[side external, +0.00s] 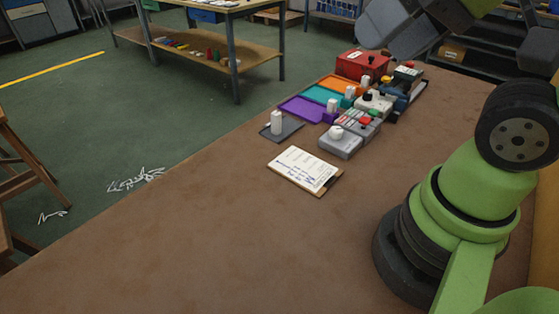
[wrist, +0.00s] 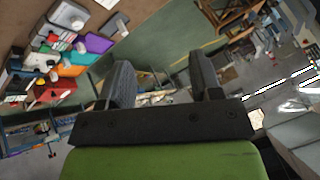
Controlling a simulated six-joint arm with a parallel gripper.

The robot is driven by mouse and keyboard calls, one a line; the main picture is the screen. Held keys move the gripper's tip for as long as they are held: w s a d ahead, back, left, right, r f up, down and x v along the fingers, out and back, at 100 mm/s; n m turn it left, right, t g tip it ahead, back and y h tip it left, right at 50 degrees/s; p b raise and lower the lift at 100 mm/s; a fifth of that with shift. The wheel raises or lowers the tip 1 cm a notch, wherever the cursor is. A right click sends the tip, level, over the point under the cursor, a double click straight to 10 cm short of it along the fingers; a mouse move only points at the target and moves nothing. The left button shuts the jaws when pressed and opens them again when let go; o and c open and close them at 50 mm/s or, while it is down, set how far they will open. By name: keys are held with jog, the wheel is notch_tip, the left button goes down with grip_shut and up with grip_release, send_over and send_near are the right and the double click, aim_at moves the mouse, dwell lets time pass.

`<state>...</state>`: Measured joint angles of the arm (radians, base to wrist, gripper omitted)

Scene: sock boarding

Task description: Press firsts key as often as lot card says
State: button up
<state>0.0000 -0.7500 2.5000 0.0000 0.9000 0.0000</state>
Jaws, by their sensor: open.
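The lot card (side external: 303,168) lies on a clipboard on the brown bench; its writing is too small to read. Behind it stands a grey box with a round white knob (side external: 340,142), then a small key box (side external: 362,122) with red and green parts. I cannot tell which key is the firsts key. In the wrist view, my gripper (wrist: 163,78) is open and empty, its two dark fingers apart, high above and away from the boxes. In the side view only dark parts of my wrist show at the top right; the fingertips cannot be made out.
Purple (side external: 308,108), teal (side external: 322,95) and orange (side external: 335,83) trays line the bench's far edge, with white upright pieces near them. A red box (side external: 362,65) stands behind. A dark plate with a white post (side external: 277,124) sits nearer. The front of the bench is clear.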

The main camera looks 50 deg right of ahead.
grip_shut()
dwell(1.7)
